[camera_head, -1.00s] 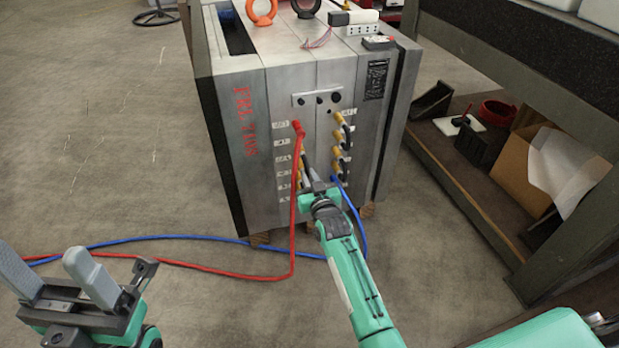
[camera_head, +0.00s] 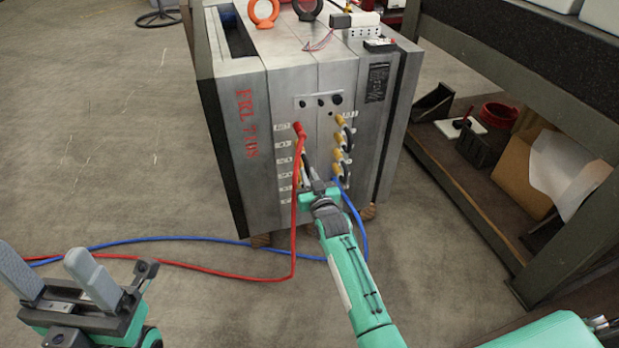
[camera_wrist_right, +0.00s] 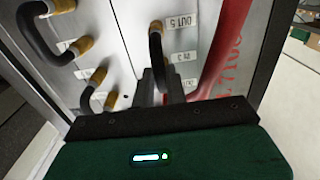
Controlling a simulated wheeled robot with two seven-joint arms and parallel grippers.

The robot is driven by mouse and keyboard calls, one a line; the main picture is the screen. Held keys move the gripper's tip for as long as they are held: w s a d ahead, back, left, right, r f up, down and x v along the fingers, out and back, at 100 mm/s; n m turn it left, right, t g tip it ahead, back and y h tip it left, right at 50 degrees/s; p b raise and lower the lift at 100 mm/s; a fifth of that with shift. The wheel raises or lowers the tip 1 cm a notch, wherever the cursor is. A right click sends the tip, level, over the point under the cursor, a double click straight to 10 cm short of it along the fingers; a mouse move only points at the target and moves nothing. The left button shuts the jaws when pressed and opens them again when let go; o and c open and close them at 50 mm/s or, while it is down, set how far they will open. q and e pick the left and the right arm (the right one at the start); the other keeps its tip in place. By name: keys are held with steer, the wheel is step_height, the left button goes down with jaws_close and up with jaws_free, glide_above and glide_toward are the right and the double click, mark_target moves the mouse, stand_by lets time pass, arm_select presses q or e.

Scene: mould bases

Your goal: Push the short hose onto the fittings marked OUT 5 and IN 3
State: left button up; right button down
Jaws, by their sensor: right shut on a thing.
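The short black hose (camera_wrist_right: 156,50) shows in the right wrist view, with its upper end at a brass fitting (camera_wrist_right: 156,27) beside the OUT 5 label (camera_wrist_right: 180,22). It bends down between the fingers of my right gripper (camera_wrist_right: 160,85), which is shut on it. In the head view my right gripper (camera_head: 314,184) is at the lower front of the grey mould base (camera_head: 290,85). The hose's other end and the IN 3 fitting are not clear behind the fingers and the red hose. My left gripper (camera_head: 42,268) is open and empty at the lower left.
A red hose (camera_head: 295,220) hangs close beside my right gripper and runs left over the floor. A blue hose (camera_head: 358,220) passes behind my right arm. Short black loops (camera_head: 348,135) join brass fittings on the right column. A shelf unit (camera_head: 480,200) stands at right.

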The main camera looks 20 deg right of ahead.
steer(key=shift+w+r, duration=0.1)
steer(key=shift+w, duration=0.2)
steer(key=c, duration=0.9)
jaws_free()
steer(key=shift+c, duration=0.2)
steer(key=shift+s+p, duration=1.1)
steer(key=shift+s, duration=0.15)
steer(key=shift+s+d+p, duration=0.1)
steer(key=shift+s+p, duration=1.4)
steer(key=shift+s, duration=0.75)
